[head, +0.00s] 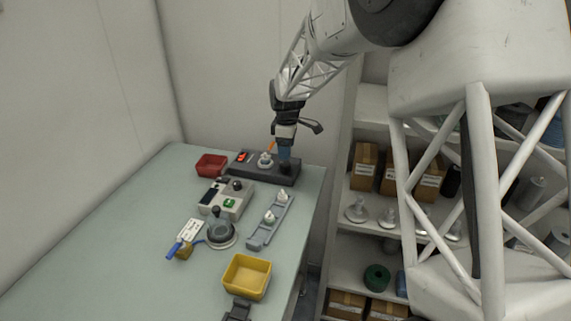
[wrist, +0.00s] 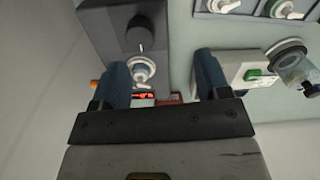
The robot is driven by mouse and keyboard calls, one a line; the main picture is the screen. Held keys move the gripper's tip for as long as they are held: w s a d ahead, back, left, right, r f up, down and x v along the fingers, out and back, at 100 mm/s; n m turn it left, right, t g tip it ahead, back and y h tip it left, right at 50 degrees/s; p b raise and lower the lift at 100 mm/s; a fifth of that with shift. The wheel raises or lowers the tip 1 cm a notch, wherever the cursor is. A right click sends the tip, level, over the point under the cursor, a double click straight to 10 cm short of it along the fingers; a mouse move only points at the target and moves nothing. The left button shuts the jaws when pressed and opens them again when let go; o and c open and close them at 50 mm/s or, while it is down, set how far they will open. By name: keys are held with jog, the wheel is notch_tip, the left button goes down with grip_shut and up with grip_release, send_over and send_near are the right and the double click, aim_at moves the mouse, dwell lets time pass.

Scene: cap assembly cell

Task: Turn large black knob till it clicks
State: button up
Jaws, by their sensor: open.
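The large black knob (wrist: 140,34) stands on one end of a dark grey block (wrist: 95,30) in the wrist view, with a short pale mark at its edge. In the head view it is a dark shape (head: 285,168) at the right end of the block (head: 308,177), partly hidden under my gripper. My gripper (wrist: 162,75) is open and empty, with blue fingertips wide apart. In the wrist view the knob lies above the fingertips, toward the left finger, not between them. My gripper (head: 285,152) hangs over the block's right end; I cannot tell whether it touches anything.
A white fitting (head: 265,160) and a red display (head: 242,157) are on the same block. A control box (head: 234,200) with a smaller black knob, a grey rail (head: 270,222), a red bin (head: 211,165) and a yellow bin (head: 247,277) stand nearby. The table's left side is clear.

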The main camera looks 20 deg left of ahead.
aim_at(285, 163)
jog(key=shift+w+a+f+n, duration=0.1)
jog(key=shift+w+a+f, duration=0.1)
jog(key=shift+w, duration=0.25)
jog(key=shift+w+a+f+n, duration=0.15)
jog(key=shift+w+a, duration=0.1)
jog(key=shift+w, duration=0.25)
jog(key=shift+w+a+f+n, duration=0.1)
jog(key=shift+w+a+f, duration=0.1)
jog(key=shift+w, duration=0.25)
jog(key=shift+f, duration=3.85)
jog(key=c, duration=0.9)
